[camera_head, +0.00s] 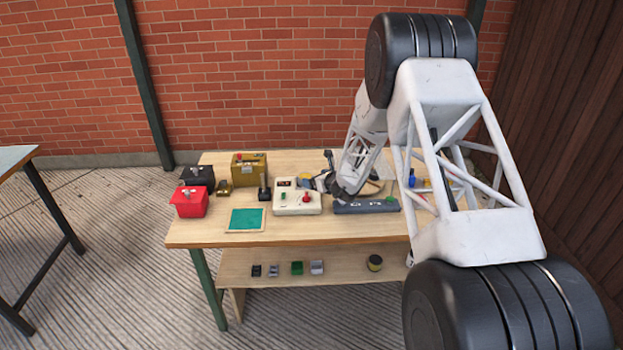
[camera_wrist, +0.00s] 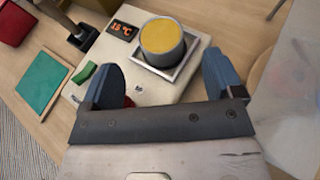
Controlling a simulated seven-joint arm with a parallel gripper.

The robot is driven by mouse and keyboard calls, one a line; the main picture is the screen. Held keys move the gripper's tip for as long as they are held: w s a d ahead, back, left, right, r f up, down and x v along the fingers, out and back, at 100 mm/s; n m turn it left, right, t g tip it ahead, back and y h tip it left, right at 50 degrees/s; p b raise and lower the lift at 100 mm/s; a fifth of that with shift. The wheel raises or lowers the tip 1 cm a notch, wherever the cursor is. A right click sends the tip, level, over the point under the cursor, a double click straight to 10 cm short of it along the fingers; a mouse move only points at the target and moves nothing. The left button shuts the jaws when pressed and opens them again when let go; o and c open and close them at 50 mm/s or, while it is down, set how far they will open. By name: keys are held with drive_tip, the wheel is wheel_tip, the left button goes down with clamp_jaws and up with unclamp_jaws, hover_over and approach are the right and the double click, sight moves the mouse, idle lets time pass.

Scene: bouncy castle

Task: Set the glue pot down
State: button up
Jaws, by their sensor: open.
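The glue pot (camera_wrist: 163,43), a grey round pot with a yellow top, stands upright in a square metal-rimmed recess (camera_wrist: 155,72) on a cream heater unit (camera_wrist: 112,52). The unit's display reads about 15 °C in the wrist view. The heater unit (camera_head: 297,203) also shows on the table in the head view, with a red knob and a green switch. My gripper (camera_wrist: 160,64) is open, its blue fingers spread on either side just short of the pot, with a gap visible at each side.
A green mat (camera_head: 246,220), a red box (camera_head: 188,203), a black box (camera_head: 197,176) and a brass box (camera_head: 250,169) lie left of the unit. A dark grey block (camera_head: 366,206) is close on its right. A lower shelf (camera_head: 335,267) holds small items.

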drive_tip(key=shift+v, duration=2.6)
drive_tip(key=s+a+r+n+g+y, duration=0.1)
drive_tip(key=s+a+r+n+g, duration=0.15)
drive_tip(key=s+r+n, duration=0.8)
drive_tip(key=s+a+r+n+g+y, duration=0.1)
drive_tip(key=s+r+n+g, duration=0.35)
drive_tip(key=s+r, duration=0.95)
drive_tip(key=s+d+r+n+h, duration=0.1)
drive_tip(key=s+d+n+h, duration=0.2)
drive_tip(key=s, duration=0.9)
drive_tip(key=s+d+r+n+h, duration=0.2)
drive_tip(key=s+d+n, duration=0.3)
drive_tip(key=s, duration=0.7)
drive_tip(key=s+d+r+n+g+h, duration=0.1)
drive_tip(key=s+d+n+h, duration=0.3)
drive_tip(key=s, duration=0.8)
drive_tip(key=shift+s+r+n+h, duration=0.2)
drive_tip(key=shift+r+n+h, duration=0.35)
drive_tip(key=shift+n, duration=0.25)
